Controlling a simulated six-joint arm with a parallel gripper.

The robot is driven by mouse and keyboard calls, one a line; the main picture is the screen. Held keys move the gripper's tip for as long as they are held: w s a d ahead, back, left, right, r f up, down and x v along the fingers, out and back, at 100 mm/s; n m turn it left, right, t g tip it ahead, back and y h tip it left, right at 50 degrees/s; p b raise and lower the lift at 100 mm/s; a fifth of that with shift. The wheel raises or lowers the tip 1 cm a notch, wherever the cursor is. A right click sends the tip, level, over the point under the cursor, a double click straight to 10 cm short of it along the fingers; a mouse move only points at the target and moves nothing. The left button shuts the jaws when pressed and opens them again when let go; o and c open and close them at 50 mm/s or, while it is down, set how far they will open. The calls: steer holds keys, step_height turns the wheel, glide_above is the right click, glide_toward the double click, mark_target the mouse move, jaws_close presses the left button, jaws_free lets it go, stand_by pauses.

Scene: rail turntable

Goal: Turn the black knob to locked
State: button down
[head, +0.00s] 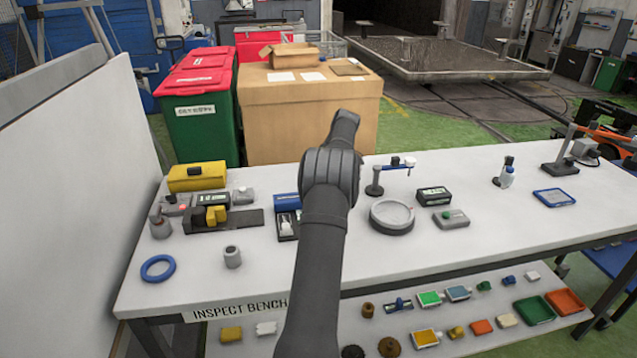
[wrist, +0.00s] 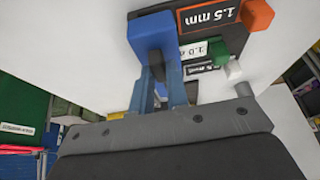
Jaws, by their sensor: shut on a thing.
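In the wrist view my gripper (wrist: 160,82) has its two blue-grey fingers close together, shut on a small dark piece that looks like the black knob (wrist: 157,68). A bright blue block (wrist: 150,34) sits right at the fingertips, and I cannot tell how it joins the knob. Beside it is a black panel (wrist: 212,17) marked 1.5 mm, with smaller labels and orange, green and white tabs. The knob's pointer and any locked mark cannot be made out. In the head view my arm hides the gripper and the knob.
The white bench (head: 440,260) holds a round grey dish (head: 392,216), a black display box (head: 434,196), a blue ring (head: 158,268) and a yellow case (head: 197,176). A lower shelf carries several small parts. The bench's front right is clear.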

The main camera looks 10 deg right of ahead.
steer(key=c, duration=1.4)
jaws_free()
steer(key=v, duration=1.2)
steer(key=shift+f, duration=0.15)
steer(key=shift+x, duration=5.9)
